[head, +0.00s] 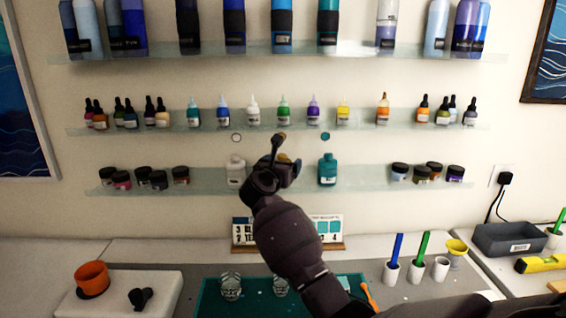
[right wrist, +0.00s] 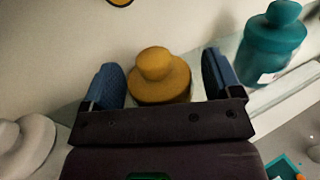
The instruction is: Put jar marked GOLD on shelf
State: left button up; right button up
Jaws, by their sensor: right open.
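The gold jar (right wrist: 160,80), a mustard-coloured bottle with a round stopper, stands between the two blue-padded fingers of my right gripper (right wrist: 162,85) in the right wrist view. The fingers are open, one on each side, with a visible gap at the right. In the head view my right gripper (head: 283,160) is at the lowest glass shelf (head: 208,181) and hides most of the jar. The jar appears upright at the shelf between a white bottle and a teal bottle. Its base and any GOLD marking are hidden. My left gripper is not in view.
The white bottle (head: 236,170) and teal bottle (head: 327,170) stand close on either side. Small dark-lidded jars (head: 158,180) fill the shelf ends. A shelf of dropper bottles (head: 283,113) is above.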

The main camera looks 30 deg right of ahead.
jog(key=v, duration=1.1)
jog(key=shift+s+a+b, duration=0.2)
jog(key=shift+a+b, duration=0.1)
jog(key=shift+b, duration=0.15)
jog(key=shift+r, duration=0.1)
